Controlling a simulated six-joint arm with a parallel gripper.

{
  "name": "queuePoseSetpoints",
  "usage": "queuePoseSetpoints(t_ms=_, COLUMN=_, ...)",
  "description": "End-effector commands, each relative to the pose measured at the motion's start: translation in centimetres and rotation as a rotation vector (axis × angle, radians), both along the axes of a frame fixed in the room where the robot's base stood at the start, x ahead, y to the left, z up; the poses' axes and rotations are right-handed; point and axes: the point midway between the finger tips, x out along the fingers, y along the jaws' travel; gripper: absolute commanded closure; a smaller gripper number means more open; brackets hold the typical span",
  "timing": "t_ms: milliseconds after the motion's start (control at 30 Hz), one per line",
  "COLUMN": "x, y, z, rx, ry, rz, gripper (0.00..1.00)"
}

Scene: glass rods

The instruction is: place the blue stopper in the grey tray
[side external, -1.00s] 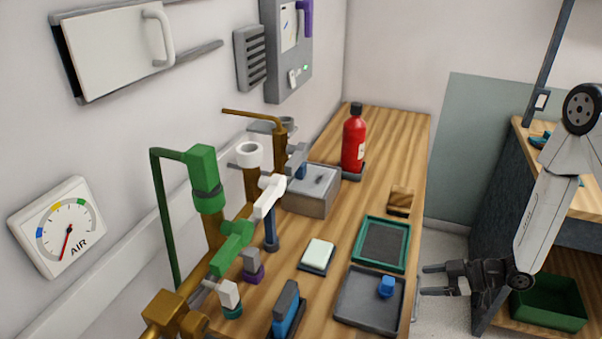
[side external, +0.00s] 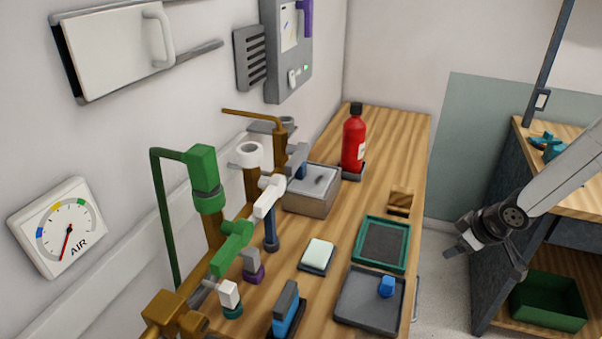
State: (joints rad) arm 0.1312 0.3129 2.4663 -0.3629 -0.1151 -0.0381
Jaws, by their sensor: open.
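The blue stopper (side external: 386,286) sits inside the grey tray (side external: 364,312), toward the tray's right side, on the wooden bench. Nothing is holding it. My gripper (side external: 482,262) is open and empty, to the right of the bench and apart from the tray and stopper. Its fingers point down and to the left.
A green-rimmed tray (side external: 405,243) lies just behind the grey tray. A pale block on a dark base (side external: 317,254) and a blue and grey block (side external: 287,312) stand to the left. A red bottle (side external: 354,142) stands farther back. A dark shelf unit (side external: 500,170) is at right.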

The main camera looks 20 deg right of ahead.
Motion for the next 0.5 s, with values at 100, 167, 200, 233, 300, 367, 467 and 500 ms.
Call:
queuePoseSetpoints(t_ms=100, x=-1.8, y=0.9, z=2.0, rx=0.017, ry=0.063, rz=-0.090, gripper=0.21)
queuePoseSetpoints(t_ms=167, x=-2.9, y=1.5, z=2.7, rx=0.032, ry=0.099, rz=-0.132, gripper=0.21)
queuePoseSetpoints(t_ms=200, x=-3.5, y=1.8, z=3.2, rx=0.043, ry=0.121, rz=-0.157, gripper=0.21)
queuePoseSetpoints(t_ms=233, x=-4.0, y=2.1, z=3.4, rx=0.053, ry=0.138, rz=-0.172, gripper=0.21)
queuePoseSetpoints(t_ms=300, x=-5.1, y=2.7, z=4.0, rx=0.073, ry=0.171, rz=-0.206, gripper=0.21)
queuePoseSetpoints(t_ms=367, x=-5.8, y=3.2, z=4.4, rx=0.088, ry=0.195, rz=-0.226, gripper=0.21)
queuePoseSetpoints(t_ms=467, x=-6.6, y=3.7, z=4.8, rx=0.107, ry=0.222, rz=-0.250, gripper=0.21)
queuePoseSetpoints(t_ms=500, x=-6.8, y=3.8, z=4.9, rx=0.111, ry=0.228, rz=-0.255, gripper=0.21)
